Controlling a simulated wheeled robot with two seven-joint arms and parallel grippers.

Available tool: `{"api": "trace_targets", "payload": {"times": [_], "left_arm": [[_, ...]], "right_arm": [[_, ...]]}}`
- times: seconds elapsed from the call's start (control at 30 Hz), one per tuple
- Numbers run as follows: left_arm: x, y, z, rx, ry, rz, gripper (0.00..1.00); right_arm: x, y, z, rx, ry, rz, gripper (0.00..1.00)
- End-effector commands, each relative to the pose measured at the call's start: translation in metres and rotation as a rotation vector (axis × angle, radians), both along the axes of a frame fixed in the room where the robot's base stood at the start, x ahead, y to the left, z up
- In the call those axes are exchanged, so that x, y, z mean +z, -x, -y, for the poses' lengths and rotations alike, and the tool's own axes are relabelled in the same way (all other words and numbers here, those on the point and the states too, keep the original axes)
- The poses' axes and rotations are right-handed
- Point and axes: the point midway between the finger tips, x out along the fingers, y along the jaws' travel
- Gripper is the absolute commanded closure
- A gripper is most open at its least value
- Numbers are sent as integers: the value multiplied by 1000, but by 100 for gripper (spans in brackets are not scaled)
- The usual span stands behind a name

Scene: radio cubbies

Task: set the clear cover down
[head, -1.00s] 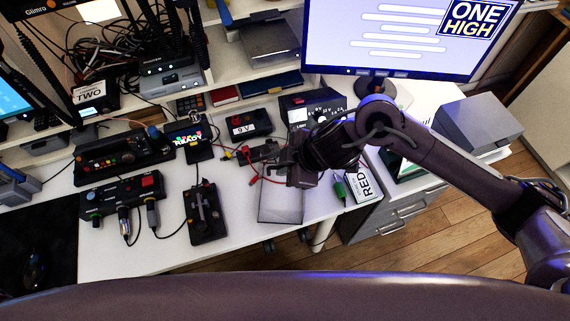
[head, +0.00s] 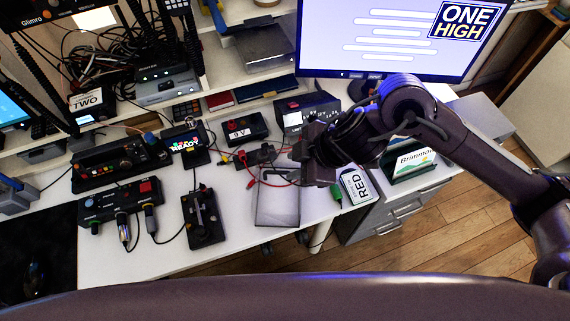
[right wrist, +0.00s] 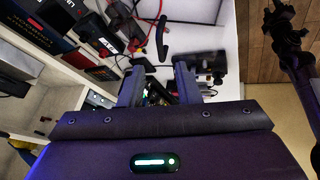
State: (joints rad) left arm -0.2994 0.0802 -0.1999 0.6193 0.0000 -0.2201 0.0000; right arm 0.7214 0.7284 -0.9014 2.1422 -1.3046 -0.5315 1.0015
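A pale, see-through rectangular piece that looks like the clear cover (head: 277,208) lies at the front right of the white desk, close to its edge. Its far part is partly behind red leads. My right gripper (head: 304,165) is just above and to the right of its far end. In the right wrist view the two fingers (right wrist: 160,84) stand wide apart, with no held thing visible between them. A greyish flat panel, perhaps the same cover (right wrist: 190,10), shows at the top of that view.
A 9 V box (head: 246,128) and a meter-like box (head: 307,110) stand behind. A black keyed device (head: 203,216) lies left of the cover. The monitor (head: 390,40) stands behind my arm.

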Motion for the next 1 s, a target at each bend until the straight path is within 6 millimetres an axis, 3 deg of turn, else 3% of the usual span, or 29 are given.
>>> {"api": "trace_targets", "payload": {"times": [0.1,0.3,1.0], "left_arm": [[4,0,0,0,0,0,64],[6,0,0,0,0,0,64],[6,0,0,0,0,0,64]], "right_arm": [[21,6,11,0,1,3,70],[40,12,21,-1,0,2,70],[43,14,17,2,-19,8,70]]}}
